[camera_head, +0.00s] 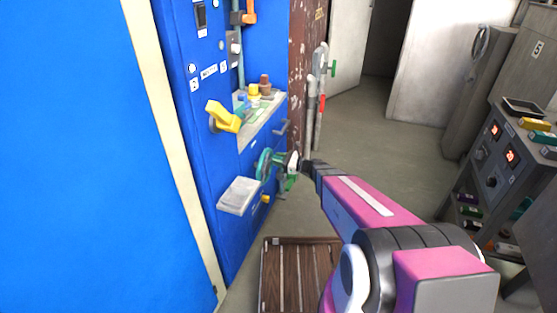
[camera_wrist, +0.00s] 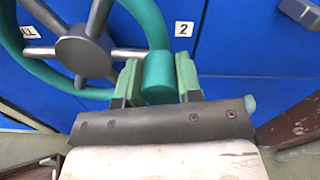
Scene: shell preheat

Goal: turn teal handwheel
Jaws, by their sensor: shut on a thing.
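The teal handwheel (camera_head: 264,165) is on the front of the blue cabinet in the head view, seen nearly edge-on. In the wrist view the teal handwheel (camera_wrist: 147,22) has a teal rim, grey spokes and a dark hub, and fills the upper left. My gripper (camera_head: 288,170) is at the wheel's right side in the head view. In the wrist view my gripper (camera_wrist: 158,82) has its two green fingers on either side of a teal cylindrical part at the rim, shut on it.
A grey box-like ledge (camera_head: 239,195) juts out just below left of the wheel. A yellow handle (camera_head: 223,117) and a shelf with small items (camera_head: 262,118) are above. A wooden slatted pallet (camera_head: 296,275) lies on the floor. Open floor lies behind my arm.

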